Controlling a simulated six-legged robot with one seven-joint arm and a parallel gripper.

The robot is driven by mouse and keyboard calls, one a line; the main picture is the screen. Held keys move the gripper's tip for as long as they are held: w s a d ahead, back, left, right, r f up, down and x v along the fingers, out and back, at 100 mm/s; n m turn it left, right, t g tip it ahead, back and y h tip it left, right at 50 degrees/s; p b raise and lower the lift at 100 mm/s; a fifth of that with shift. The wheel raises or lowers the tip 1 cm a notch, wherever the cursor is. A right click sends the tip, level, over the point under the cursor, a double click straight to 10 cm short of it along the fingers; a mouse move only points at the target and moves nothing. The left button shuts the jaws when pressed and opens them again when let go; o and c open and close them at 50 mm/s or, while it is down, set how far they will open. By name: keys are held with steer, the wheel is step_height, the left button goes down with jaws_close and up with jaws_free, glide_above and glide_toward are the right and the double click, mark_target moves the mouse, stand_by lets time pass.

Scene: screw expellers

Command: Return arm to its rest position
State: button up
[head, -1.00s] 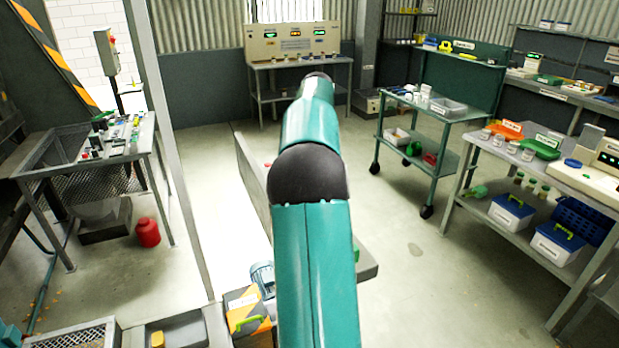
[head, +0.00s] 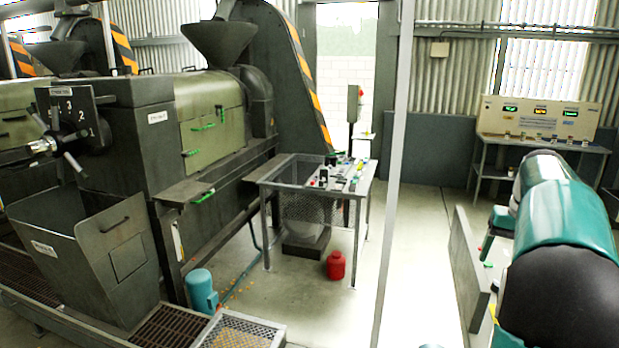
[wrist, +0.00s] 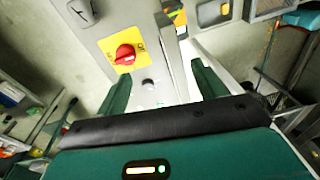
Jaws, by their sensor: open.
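My arm (head: 560,235), teal with black joints, shows at the right edge of the head view, bent at a joint close to the camera. My gripper (wrist: 160,88) shows in the wrist view with its two green fingers spread apart and nothing held between them. Beyond the fingers is a grey panel with a red rotary switch (wrist: 125,54) on a yellow plate. A round grey button (wrist: 148,85) sits below the switch. I cannot tell whether the fingers touch the panel. I cannot make out the gripper's fingers in the head view.
A dark screw expeller (head: 130,140) with a hopper (head: 220,42) fills the left. A mesh-sided table (head: 315,185) with small parts stands beside it, near a red canister (head: 336,265). A pale post (head: 393,170) rises mid-picture. A control console (head: 540,118) stands behind.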

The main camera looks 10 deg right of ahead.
steer(key=s+a+r+n+t, duration=0.1)
steer(key=s+a+n, duration=0.1)
steer(key=a, duration=1)
steer(key=s+a+r+n+t, duration=0.1)
steer(key=s+a+n, duration=0.1)
steer(key=a, duration=1.1)
steer(key=s+a+f+n+t, duration=0.1)
steer(key=s+a+f, duration=0.2)
steer(key=s+a, duration=0.2)
steer(key=s+a+f+n+t, duration=0.1)
steer(key=s+a+f, duration=0.3)
steer(key=a, duration=0.6)
steer(key=shift+s+f+n, duration=0.15)
steer(key=shift+s+n, duration=0.45)
steer(key=shift+s, duration=0.55)
